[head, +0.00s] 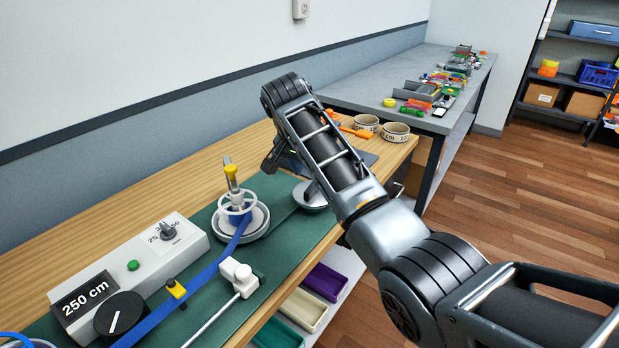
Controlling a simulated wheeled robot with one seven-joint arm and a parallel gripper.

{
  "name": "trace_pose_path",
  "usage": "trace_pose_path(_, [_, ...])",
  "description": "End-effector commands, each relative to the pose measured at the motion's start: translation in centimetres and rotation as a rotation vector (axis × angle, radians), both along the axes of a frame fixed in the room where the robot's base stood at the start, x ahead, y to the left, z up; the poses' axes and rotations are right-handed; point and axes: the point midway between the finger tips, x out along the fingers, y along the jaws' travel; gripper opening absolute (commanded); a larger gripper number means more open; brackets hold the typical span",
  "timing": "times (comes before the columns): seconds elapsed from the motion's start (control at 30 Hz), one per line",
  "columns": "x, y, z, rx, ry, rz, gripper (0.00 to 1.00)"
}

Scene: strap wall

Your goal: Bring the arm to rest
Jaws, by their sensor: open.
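My arm reaches from the lower right up and left over the wooden bench (60,245). It bends down at the wrist. My gripper (287,178) points down above the back part of the bench, partly hidden behind my forearm. Its jaws are open, and I see nothing held between them. A grey round disc (312,204) lies on the green mat (285,240) just below and right of the gripper. I cannot tell whether the gripper touches it.
Left of the gripper stands a white ring fixture (236,207) with a yellow-topped post. A control box (130,275) reading "250 cm" and a blue strap (200,278) are at the lower left. Tape rolls (395,132) lie beyond my arm. A cluttered grey table (385,88) stands behind.

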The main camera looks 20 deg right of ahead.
Motion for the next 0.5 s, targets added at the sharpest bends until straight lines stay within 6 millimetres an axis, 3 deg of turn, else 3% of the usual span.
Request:
trace_pose_path(0.2, [-0.4, 0.5, 1.7, 0.000, -0.003, 0.001, 0.43])
trace_pose_path(0.5, [-0.5, 0.5, 1.8, -0.001, -0.001, 0.000, 0.43])
